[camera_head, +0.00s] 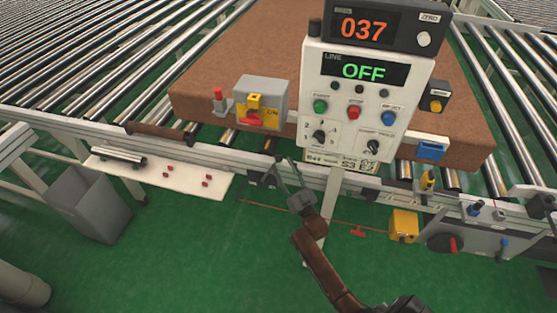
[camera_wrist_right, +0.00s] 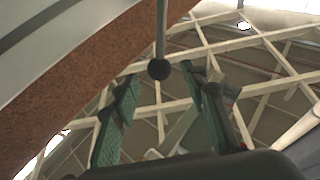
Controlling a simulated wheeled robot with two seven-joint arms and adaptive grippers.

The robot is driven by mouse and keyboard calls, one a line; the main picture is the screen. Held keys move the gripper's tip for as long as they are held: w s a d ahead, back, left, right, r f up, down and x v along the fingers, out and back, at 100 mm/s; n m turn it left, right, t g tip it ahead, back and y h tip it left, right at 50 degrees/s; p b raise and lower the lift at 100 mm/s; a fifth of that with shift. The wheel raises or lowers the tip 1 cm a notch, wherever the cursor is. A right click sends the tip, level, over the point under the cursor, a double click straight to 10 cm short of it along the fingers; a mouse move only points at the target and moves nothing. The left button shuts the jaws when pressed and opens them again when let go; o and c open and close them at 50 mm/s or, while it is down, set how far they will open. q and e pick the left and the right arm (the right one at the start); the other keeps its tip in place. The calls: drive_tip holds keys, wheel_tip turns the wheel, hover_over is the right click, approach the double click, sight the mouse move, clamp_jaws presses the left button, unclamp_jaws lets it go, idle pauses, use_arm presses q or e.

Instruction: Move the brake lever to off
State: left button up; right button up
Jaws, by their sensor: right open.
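My right gripper (camera_head: 281,171) is open in front of the conveyor's front rail, below and left of the control panel. In the right wrist view its two green-padded fingers are spread apart with nothing between them touching. A thin rod with a dark ball knob (camera_wrist_right: 159,69) hangs at the fingertips, between the two fingers in the picture; it looks like a lever handle. I cannot tell its depth, or pick it out clearly in the head view. The control panel (camera_head: 312,88) shows OFF in green on its line display and 037 above. My left gripper is out of view.
A brown mattress (camera_head: 225,62) lies on the roller conveyor (camera_head: 75,60). A grey and yellow switch box (camera_head: 262,88) and a small red-topped lever (camera_head: 218,98) stand left of the panel. A yellow box (camera_head: 403,226) and red-handled control (camera_head: 453,245) sit lower right. A grey bin (camera_head: 90,205) stands left.

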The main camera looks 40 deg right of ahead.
sight(279, 159)
drive_tip(key=shift+x, duration=2)
drive_tip(key=shift+c, duration=0.3)
clamp_jaws()
